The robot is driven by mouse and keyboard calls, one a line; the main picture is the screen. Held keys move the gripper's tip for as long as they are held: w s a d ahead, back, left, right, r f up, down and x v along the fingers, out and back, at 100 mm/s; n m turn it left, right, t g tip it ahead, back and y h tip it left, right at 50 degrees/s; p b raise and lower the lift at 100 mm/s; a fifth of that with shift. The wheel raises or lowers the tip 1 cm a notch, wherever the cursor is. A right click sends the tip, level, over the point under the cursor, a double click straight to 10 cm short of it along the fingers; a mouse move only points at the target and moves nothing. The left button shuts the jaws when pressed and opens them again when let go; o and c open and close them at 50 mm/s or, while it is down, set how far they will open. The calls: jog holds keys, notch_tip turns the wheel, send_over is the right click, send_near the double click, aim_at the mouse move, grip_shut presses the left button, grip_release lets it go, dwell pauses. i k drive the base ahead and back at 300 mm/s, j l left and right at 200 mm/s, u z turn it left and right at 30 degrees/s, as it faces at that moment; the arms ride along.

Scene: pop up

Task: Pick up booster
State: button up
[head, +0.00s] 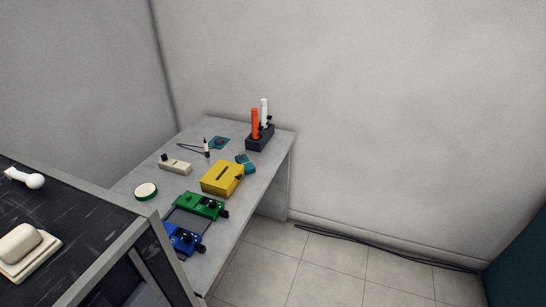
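Nothing in view is plainly marked as the booster, and I cannot tell which item it is. On the grey table (262,178), a yellow box (222,177) with a dark slot sits near the middle. A green device (199,204) and a blue device (184,239) with dark ends lie at the near edge. An orange stick (255,123) and a white stick (264,111) stand upright in a black holder (260,138) at the back. My gripper is not in view.
A beige device (175,166), a round green-rimmed tin (146,191), a teal item (245,161) and a dark thin tool with a cable share the table. A black-topped bench (85,213) with white objects blocks the lower left. Tiled floor (340,268) is open at right, with a cable by the wall.

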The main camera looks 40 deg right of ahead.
aim_at(249, 168)
jog(key=z, duration=0.35)
jog(key=i+l+u, duration=0.2)
jog(key=i+l, duration=0.2)
jog(key=l, duration=0.15)
jog(key=i+l+u, duration=0.15)
jog(key=l, duration=0.2)
jog(key=i+l+u, duration=0.2)
jog(key=i+l, duration=0.15)
jog(key=l, duration=0.3)
jog(key=i+l+u, duration=0.1)
jog(key=l, duration=0.25)
jog(key=i+l+u, duration=0.15)
jog(key=l, duration=0.2)
jog(key=i+l+u, duration=0.1)
jog(key=l, duration=0.3)
jog(key=i, duration=0.05)
